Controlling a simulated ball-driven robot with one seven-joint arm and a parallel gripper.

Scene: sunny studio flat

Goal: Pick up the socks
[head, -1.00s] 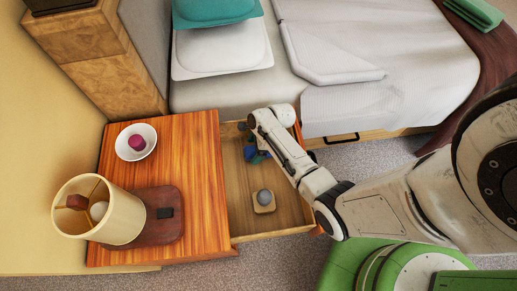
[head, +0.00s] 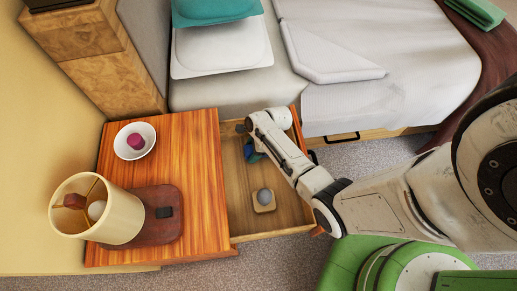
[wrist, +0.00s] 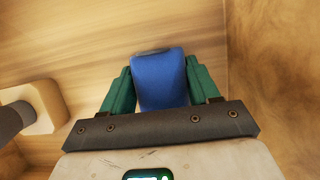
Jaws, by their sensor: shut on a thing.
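The socks (wrist: 160,80) show in the wrist view as a blue rounded bundle between the two green fingers of my gripper (wrist: 160,88). The fingers touch it on both sides, so my gripper is shut on the socks. In the head view the socks (head: 251,152) are a small blue patch, mostly hidden by my wrist. My gripper is inside the open drawer (head: 238,212) of the wooden nightstand (head: 202,150), towards its far end. I cannot tell whether the socks touch the drawer floor.
A light wooden block with a grey round top (head: 264,199) sits in the drawer's near part. A lamp (head: 98,209) and a white bowl (head: 148,129) with a magenta item stand on the nightstand. The bed (head: 400,85) borders the drawer's far right.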

